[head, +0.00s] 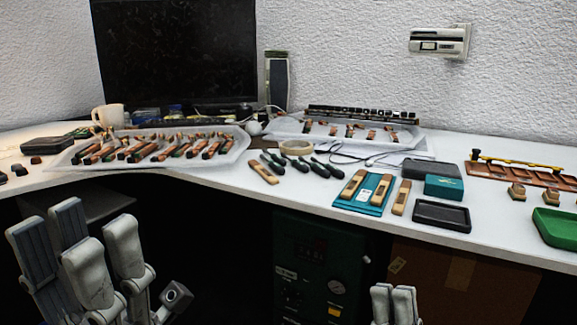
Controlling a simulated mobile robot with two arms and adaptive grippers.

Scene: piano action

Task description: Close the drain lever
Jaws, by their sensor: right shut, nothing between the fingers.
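A dark green machine (313,262) stands under the worktop, with a round gauge (334,287), a dim display, labels and a yellow sticker on its front. I cannot make out for certain which part is the drain lever; a small pale knob (366,260) shows at the machine's right edge. My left gripper (76,248) is at the lower left, its pale fingers spread apart with nothing visible between them, well left of the machine. My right gripper (393,295) is at the bottom edge, just right of the machine, shut and empty, its fingers pointing up.
The white worktop (300,205) overhangs the machine. It carries trays (232,160) of piano action parts, dark-handled tools (322,168), a teal box (444,187) and a black tray (441,215). A cardboard box (460,285) stands under it, right of the machine.

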